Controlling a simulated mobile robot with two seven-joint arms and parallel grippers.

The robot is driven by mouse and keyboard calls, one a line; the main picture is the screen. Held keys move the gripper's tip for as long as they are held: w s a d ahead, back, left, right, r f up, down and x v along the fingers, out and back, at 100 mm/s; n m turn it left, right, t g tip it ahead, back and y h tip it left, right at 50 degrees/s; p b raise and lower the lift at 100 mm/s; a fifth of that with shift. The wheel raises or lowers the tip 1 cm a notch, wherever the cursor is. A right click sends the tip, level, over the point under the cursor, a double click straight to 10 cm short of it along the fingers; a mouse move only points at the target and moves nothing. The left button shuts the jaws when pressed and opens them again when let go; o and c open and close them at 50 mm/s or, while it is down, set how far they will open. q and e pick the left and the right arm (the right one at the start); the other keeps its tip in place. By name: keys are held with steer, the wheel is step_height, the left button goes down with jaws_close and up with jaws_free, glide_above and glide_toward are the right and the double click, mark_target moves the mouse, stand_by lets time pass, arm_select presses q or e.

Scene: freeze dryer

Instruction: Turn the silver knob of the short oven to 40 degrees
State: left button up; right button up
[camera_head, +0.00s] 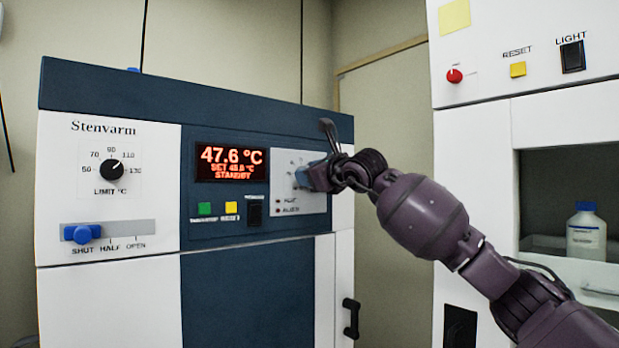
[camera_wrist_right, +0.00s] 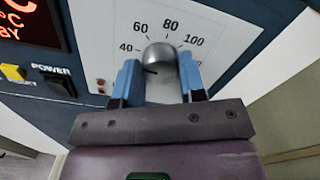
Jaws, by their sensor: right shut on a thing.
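The short oven (camera_head: 110,210) is a white and dark blue cabinet marked Stenvarm. Its silver knob (camera_wrist_right: 160,57) sits on a white dial plate (camera_wrist_right: 217,30) with 40, 60, 80 and 100 visible. A dark pointer line shows on the knob's left side, roughly toward the 40 end; the exact setting is unclear. My right gripper (camera_wrist_right: 158,82) is shut on the knob, a blue finger on each side. In the head view my right gripper (camera_head: 312,178) covers the knob. The display (camera_head: 231,162) reads 47.6 °C, a small set line near 45, and STANDBY. My left gripper is out of view.
A black limit knob (camera_head: 112,169) and a blue slider (camera_head: 83,234) at SHUT are on the oven's left. Green and yellow (camera_head: 232,208) buttons and a black power switch (camera_head: 255,210) sit below the display. A white cabinet (camera_head: 475,150) stands close on the right.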

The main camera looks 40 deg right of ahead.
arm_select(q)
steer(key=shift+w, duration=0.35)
arm_select(e)
steer(key=shift+n, duration=0.6)
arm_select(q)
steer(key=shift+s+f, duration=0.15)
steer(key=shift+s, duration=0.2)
arm_select(e)
steer(key=o, duration=0.9)
steer(key=shift+s, duration=0.1)
arm_select(q)
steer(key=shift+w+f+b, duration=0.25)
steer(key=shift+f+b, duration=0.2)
steer(key=shift+b, duration=0.5)
arm_select(e)
steer(key=s, duration=1)
steer(key=shift+s+d, duration=0.3)
steer(key=shift+d, duration=0.05)
